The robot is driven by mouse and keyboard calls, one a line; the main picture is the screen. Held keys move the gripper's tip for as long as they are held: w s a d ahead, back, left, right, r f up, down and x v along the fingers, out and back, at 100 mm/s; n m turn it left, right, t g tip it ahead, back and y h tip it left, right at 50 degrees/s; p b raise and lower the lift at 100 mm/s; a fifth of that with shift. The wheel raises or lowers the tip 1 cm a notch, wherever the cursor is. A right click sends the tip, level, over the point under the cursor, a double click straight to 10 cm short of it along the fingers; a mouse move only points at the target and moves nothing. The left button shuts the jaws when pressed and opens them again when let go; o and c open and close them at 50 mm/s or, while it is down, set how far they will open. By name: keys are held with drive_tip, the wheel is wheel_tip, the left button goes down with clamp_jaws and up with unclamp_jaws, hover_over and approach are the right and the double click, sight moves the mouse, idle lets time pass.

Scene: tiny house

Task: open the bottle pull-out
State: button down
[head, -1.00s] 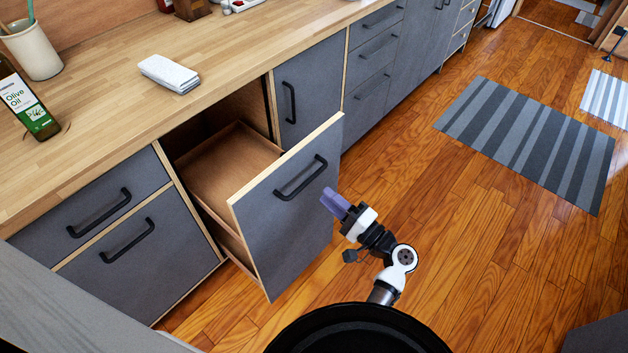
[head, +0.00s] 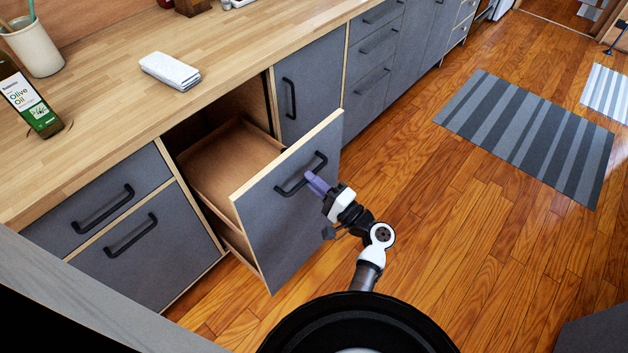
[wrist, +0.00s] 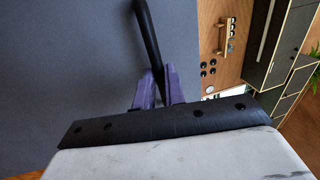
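The bottle pull-out (head: 275,225) is a tall grey front with a pale wood edge. It stands partly out from the counter, with a wooden tray (head: 228,160) behind it. Its black bar handle (head: 296,180) is near the top of the front. My gripper (head: 312,181) has purple fingers and is at the right end of this handle. In the wrist view the handle (wrist: 147,35) runs down between the two fingers (wrist: 160,88), one on each side. I cannot tell whether they press on it. Any bottles inside are not visible.
Grey drawers (head: 105,210) adjoin on the left, and a closed cabinet door (head: 312,90) on the right. A folded cloth (head: 170,71) and an olive oil bottle (head: 30,100) are on the wooden counter. The wooden floor (head: 450,250) to the right is clear; a striped rug (head: 525,135) lies beyond.

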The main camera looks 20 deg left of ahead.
drive_tip(key=shift+r, duration=0.25)
drive_tip(key=r+v, duration=0.1)
drive_tip(key=v, duration=0.5)
drive_tip(key=shift+d+r+b, duration=0.25)
drive_tip(key=shift+d+b, duration=0.2)
drive_tip(key=shift+d, duration=0.05)
drive_tip(key=c, duration=1.5)
unclamp_jaws()
drive_tip(key=shift+s, duration=0.1)
drive_tip(key=shift+c, duration=0.2)
drive_tip(key=shift+f, duration=0.1)
drive_tip(key=b+v, duration=0.4)
drive_tip(key=v, duration=0.9)
drive_tip(key=shift+d, duration=0.35)
